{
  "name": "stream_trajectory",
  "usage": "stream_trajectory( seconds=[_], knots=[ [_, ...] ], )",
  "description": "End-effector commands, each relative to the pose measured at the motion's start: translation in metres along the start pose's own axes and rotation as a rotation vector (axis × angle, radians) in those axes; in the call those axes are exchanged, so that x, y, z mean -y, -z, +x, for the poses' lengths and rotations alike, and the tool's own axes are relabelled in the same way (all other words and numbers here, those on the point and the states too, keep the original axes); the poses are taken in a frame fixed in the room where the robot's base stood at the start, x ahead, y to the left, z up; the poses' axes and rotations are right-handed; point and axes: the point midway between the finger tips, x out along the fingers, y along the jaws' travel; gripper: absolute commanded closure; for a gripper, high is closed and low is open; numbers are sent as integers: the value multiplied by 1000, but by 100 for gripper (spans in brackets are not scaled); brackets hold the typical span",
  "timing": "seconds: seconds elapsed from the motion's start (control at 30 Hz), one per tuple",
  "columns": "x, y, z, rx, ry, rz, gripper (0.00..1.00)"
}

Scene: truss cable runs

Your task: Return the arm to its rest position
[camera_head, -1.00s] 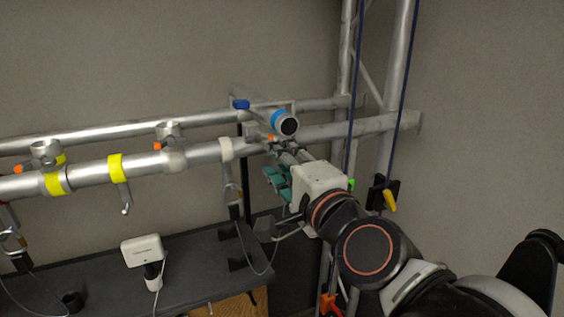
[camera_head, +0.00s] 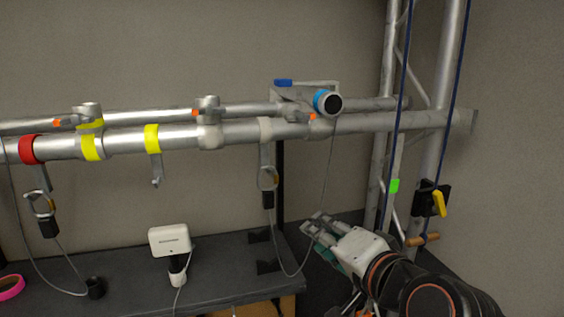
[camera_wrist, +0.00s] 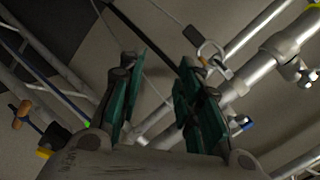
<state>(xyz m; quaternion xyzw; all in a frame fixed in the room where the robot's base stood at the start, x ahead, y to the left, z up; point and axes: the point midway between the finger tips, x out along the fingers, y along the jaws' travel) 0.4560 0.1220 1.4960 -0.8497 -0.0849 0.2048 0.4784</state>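My gripper (camera_head: 318,232) is in the head view below the truss pipes, right of the dark table, with its fingers pointing up and left. In the wrist view my gripper (camera_wrist: 158,100) shows its two green-padded fingers apart, with nothing held between them. My arm (camera_head: 385,268) runs from the lower right corner up to the gripper, its nearer links cut off by the frame's bottom edge. The gripper touches neither the pipes nor the table as far as I can see; a thin cable passes close behind its fingers.
The front truss pipe (camera_head: 235,131) crosses above the gripper, with a blue-ringed black-ended cylinder (camera_head: 328,102) on it. A carabiner (camera_head: 267,178) hangs below the pipe. The dark table (camera_head: 215,278) holds a white device (camera_head: 169,240). Blue ropes and a yellow-handled cleat (camera_head: 438,203) are at right.

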Motion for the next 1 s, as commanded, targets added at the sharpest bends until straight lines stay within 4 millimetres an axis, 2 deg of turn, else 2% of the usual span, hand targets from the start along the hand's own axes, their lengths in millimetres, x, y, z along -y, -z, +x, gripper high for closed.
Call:
stream_trajectory(
  seconds=[0.03, 0.33, 0.6, 0.7, 0.8, 0.9, 1.0],
  knots=[
    [-33, -14, 5, 16, -34, -56, 68],
    [-171, -63, 9, 154, -254, -396, 68],
    [-296, -95, -4, 306, -465, -656, 68],
    [-333, -102, -12, 359, -532, -727, 68],
    [-357, -106, -19, 399, -580, -776, 68],
    [-370, -108, -24, 424, -609, -803, 68],
    [-374, -108, -26, 434, -620, -814, 68]
  ],
)
